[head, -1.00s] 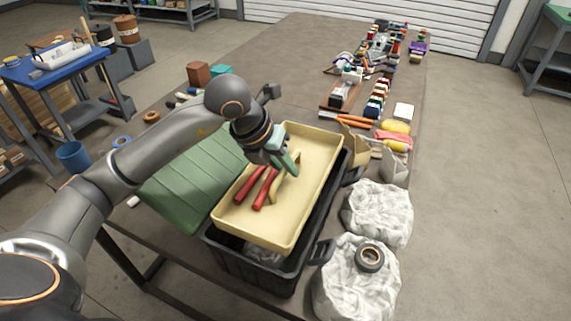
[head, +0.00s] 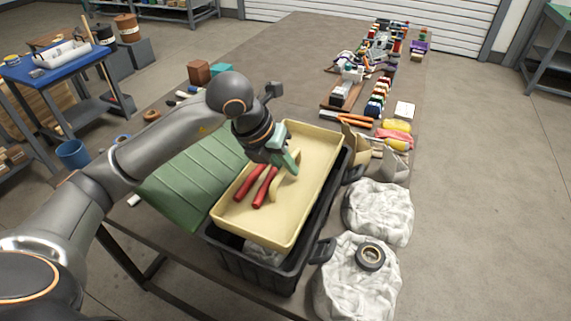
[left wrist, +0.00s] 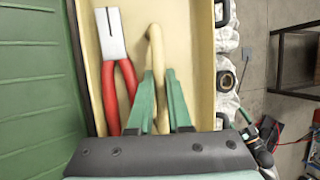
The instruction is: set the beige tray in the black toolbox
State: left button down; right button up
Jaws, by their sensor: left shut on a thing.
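The beige tray (head: 300,222) is over the open black toolbox (head: 258,272), slightly raised above its rim at the near end. Whether its underside touches anything inside is hidden. Red-handled pliers (head: 250,185) lie in the tray; they also show in the left wrist view (left wrist: 110,62). My left gripper (head: 290,163) is shut on the tray's beige handle (left wrist: 156,50), with its green fingers (left wrist: 161,100) on either side of it. My right gripper is not in view.
A green ribbed panel (head: 180,185) slopes along the toolbox's left side. Crumpled white bags (head: 378,213) stand close on the right, one with a black tape roll (head: 370,257) on top. Several small items crowd the table's far right. The table's far middle (head: 290,60) is clear.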

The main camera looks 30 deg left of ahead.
aim_at(285, 181)
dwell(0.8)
pick_arm(q)
jog(key=shift+f+b, duration=0.35)
jog(key=shift+b, duration=0.15)
jog(key=shift+f+b, duration=0.7)
jog(key=shift+f, duration=0.1)
jog(key=shift+f+b, duration=0.4)
jog(key=shift+f, duration=0.2)
jog(key=shift+f+b, duration=0.2)
jog(key=shift+b, duration=0.15)
jog(key=shift+f, duration=0.3)
jog(key=shift+f+b, duration=0.1)
jog(key=shift+b, duration=0.25)
jog(key=shift+f+b, duration=0.45)
jog(key=shift+f, duration=0.05)
